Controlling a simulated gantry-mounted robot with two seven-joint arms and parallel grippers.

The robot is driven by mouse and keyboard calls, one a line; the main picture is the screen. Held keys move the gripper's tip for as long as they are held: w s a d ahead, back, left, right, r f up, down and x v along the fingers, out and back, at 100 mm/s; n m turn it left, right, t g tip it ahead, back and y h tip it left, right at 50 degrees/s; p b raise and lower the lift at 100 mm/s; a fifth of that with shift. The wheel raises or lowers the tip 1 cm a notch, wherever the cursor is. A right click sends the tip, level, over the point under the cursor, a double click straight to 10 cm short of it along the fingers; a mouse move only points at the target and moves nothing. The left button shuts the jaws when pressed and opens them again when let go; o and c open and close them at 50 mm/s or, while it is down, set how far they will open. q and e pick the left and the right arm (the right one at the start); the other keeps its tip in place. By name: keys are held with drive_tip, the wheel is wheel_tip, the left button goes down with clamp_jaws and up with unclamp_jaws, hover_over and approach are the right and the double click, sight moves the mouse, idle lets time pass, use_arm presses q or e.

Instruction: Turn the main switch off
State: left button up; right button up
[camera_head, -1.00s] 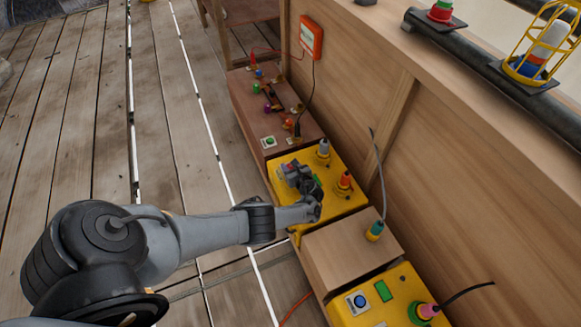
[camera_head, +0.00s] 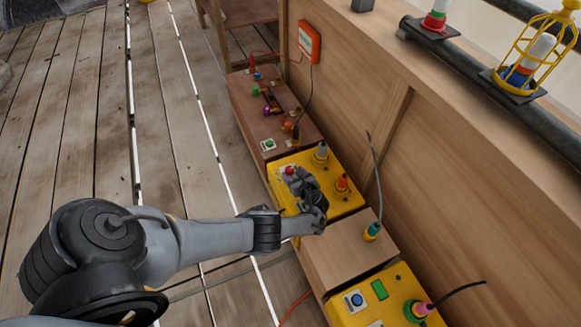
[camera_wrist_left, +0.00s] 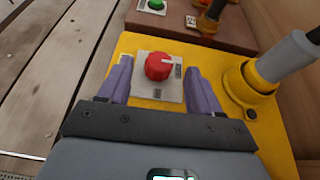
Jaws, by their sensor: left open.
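The main switch (camera_wrist_left: 158,66) is a red rotary knob with a white mark, on a pale square plate on top of the yellow box (camera_wrist_left: 130,42). In the head view the red knob (camera_head: 289,170) shows just beyond my left gripper (camera_head: 292,178). In the left wrist view my left gripper (camera_wrist_left: 158,82) is open, with its two purple-grey fingers spread to the left and right of the plate. The knob lies between and slightly beyond the fingertips, and nothing is held. I cannot tell whether the fingers touch the plate. My right gripper is in neither view.
A brown box (camera_head: 275,125) with a green button and several coloured connectors lies beyond. A wooden block (camera_head: 345,250) and a second yellow box (camera_head: 395,295) are nearer. A wooden wall bounds the right; floor is clear left.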

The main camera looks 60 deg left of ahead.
use_arm(q)
drive_tip(key=p+v, duration=0.1)
drive_tip(key=v, duration=0.3)
drive_tip(key=shift+d+r+p, duration=0.15)
drive_tip(key=shift+d+p, duration=0.05)
drive_tip(key=shift+p, duration=0.15)
drive_tip(key=shift+s+d+r, duration=0.15)
drive_tip(key=shift+d+r, duration=0.05)
drive_tip(key=shift+d, duration=0.45)
